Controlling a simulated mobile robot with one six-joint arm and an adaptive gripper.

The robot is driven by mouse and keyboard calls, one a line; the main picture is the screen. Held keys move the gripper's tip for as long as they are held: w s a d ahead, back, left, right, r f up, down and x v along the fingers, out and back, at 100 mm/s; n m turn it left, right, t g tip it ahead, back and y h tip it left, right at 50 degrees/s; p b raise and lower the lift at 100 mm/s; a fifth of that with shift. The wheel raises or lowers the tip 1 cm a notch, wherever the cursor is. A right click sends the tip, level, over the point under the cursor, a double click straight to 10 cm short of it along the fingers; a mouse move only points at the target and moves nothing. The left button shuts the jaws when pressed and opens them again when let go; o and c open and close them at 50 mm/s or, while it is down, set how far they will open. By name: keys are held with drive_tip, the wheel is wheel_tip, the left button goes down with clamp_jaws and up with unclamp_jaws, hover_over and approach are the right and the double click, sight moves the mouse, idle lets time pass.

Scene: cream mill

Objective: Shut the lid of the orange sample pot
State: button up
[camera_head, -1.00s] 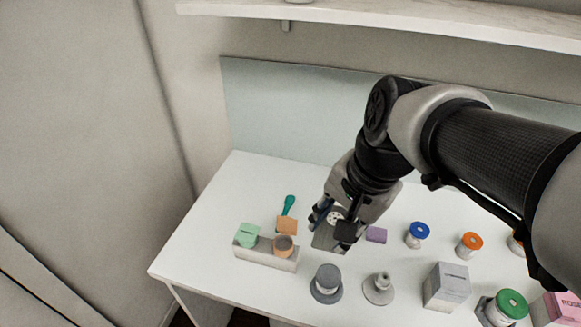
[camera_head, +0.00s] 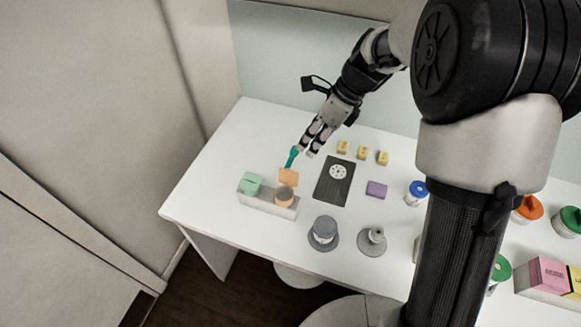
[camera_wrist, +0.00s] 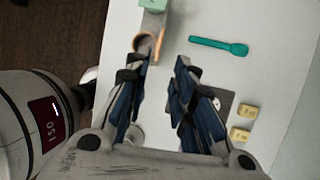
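The orange sample pot (camera_head: 284,199) sits at the right end of a pale grey block (camera_head: 257,203). Its flat orange lid (camera_head: 288,177) stands up open at the back of the pot, and the dark round opening shows. In the wrist view the orange pot (camera_wrist: 144,45) is just beyond the left fingertip, with the lid seen nearly edge-on (camera_wrist: 158,46). My gripper (camera_head: 309,151) is open and empty, behind and to the right of the lid, apart from it. In the wrist view my gripper's (camera_wrist: 160,70) fingers are spread with a clear gap.
A mint-green pot (camera_head: 250,183) shares the block. A teal spoon (camera_head: 292,157) lies behind the lid, close to my fingers. A dark board (camera_head: 333,187), yellow blocks (camera_head: 362,152), a purple block (camera_head: 376,189) and a grey pot (camera_head: 323,233) stand to the right.

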sight(290, 170)
drive_tip(key=b+x, duration=0.2)
drive_tip(key=x, duration=1)
drive_tip(key=shift+f, duration=0.3)
drive_tip(key=shift+c, duration=0.5)
clamp_jaws()
